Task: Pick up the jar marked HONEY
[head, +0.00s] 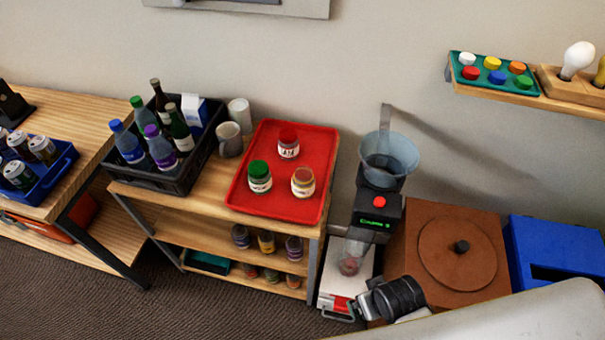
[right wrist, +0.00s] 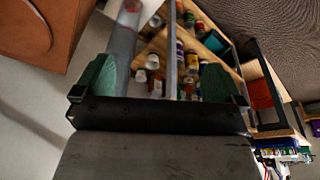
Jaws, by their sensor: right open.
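Three jars stand upright on the red tray (head: 245,207): a red-lidded jar (head: 288,142), a green-lidded jar (head: 260,177) and a jar with a pale brownish top (head: 303,181). Each has a white label, too small to read, so I cannot tell which is marked HONEY. More jars (head: 266,242) stand on the shelves below, also unreadable. My right gripper (head: 343,307) is low, right of the shelf unit and apart from the tray jars. In the right wrist view it (right wrist: 155,85) is open, with green fingertips spread and small jars beyond. My left gripper is not in view.
A black crate of bottles (head: 180,180) and a mug (head: 230,139) stand left of the tray. A dispenser with a funnel (head: 388,158) stands just right of the shelf unit, near my right arm. A brown box (head: 420,225) and blue bin (head: 555,245) are further right.

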